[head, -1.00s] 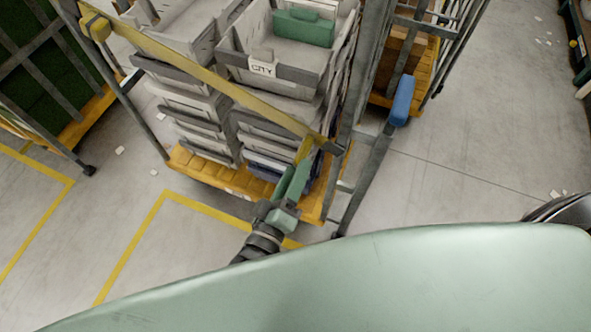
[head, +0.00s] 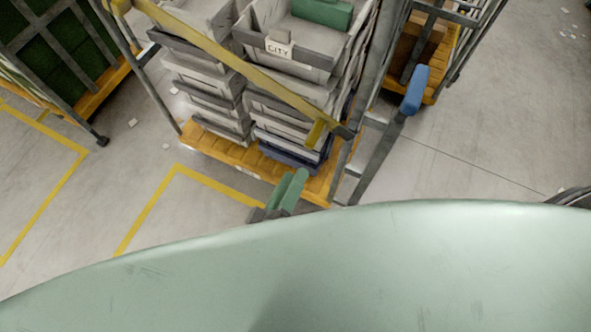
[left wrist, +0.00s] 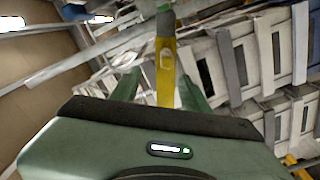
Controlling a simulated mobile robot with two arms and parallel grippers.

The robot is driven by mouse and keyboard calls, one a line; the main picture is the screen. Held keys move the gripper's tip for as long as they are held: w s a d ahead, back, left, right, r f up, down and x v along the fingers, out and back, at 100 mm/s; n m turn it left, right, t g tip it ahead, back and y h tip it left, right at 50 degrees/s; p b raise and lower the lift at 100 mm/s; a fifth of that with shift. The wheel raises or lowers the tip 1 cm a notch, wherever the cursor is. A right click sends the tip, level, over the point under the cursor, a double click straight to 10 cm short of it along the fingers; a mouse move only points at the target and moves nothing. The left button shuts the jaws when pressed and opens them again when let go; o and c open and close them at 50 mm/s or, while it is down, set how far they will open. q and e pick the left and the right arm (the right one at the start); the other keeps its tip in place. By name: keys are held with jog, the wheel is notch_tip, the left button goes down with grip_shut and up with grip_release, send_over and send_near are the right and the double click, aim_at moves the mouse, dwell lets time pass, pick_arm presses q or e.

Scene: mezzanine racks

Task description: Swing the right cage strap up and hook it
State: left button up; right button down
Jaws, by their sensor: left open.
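A yellow strap (head: 235,75) slopes across the front of the middle cage, from a post at upper left down to the right post. A short yellow tab (head: 316,133) hangs near its right end, by a dark end piece. My left gripper (head: 291,182), with green fingers, is open and empty just below the tab, apart from it. In the left wrist view, a yellow bar with a pale tab (left wrist: 165,58) shows beyond and between the spread fingers (left wrist: 158,84); I see no contact. The pale green body in front hides my left arm. My right gripper is out of view.
The cage holds stacked grey trays (head: 205,75), one labelled CITY, on an orange base (head: 225,148). A grey bar with a blue end (head: 416,90) sticks out at its right. Other cages stand at left and behind.

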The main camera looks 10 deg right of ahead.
pick_arm(q)
jog(key=shift+v, duration=1.2)
jog(key=shift+p, duration=0.3)
